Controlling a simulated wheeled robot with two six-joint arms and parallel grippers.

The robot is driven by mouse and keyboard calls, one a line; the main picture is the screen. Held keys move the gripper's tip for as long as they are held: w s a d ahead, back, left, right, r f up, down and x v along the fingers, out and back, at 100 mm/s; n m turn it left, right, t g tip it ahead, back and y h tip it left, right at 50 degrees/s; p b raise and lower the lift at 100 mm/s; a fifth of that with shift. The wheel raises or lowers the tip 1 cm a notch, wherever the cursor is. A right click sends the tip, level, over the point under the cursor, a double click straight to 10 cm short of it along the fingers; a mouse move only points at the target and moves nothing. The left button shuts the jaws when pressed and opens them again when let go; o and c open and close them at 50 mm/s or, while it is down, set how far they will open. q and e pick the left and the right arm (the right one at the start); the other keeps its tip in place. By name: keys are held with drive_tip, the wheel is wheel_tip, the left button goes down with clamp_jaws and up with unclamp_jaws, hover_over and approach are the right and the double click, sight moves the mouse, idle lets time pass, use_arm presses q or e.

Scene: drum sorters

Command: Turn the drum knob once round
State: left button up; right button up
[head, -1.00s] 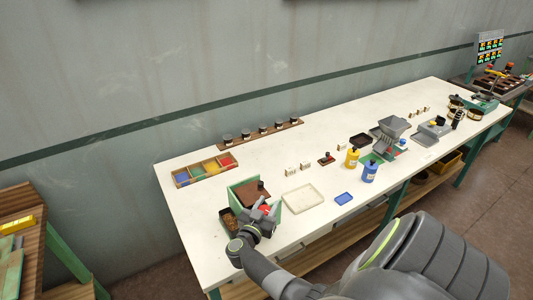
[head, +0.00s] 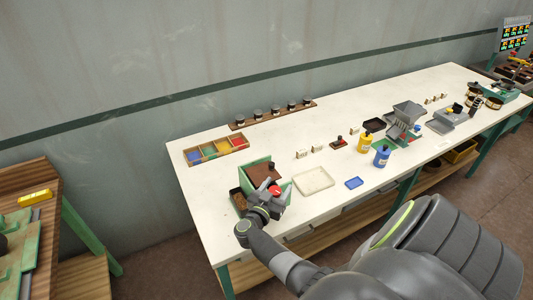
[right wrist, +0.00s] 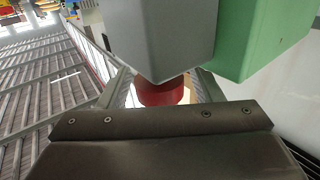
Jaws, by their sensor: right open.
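The drum sorter is a small green housing (head: 258,172) with a brown top, at the near left part of the white table. Its red knob (head: 275,190) faces the table's front edge and shows just above my right gripper (head: 270,203). In the right wrist view the red knob (right wrist: 160,92) sits under a grey block (right wrist: 160,40), beside the green housing (right wrist: 258,40). My right gripper's jaws are open, one on each side of the knob; whether they touch it cannot be told. My left gripper is not in view.
A brown bin (head: 238,198) stands left of the sorter. A box of coloured compartments (head: 216,150) and a rack of several jars (head: 273,115) stand behind.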

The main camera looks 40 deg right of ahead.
drive_tip(key=v, duration=1.7)
drive_tip(key=shift+d+f, duration=0.1)
drive_tip(key=shift+d, duration=0.1)
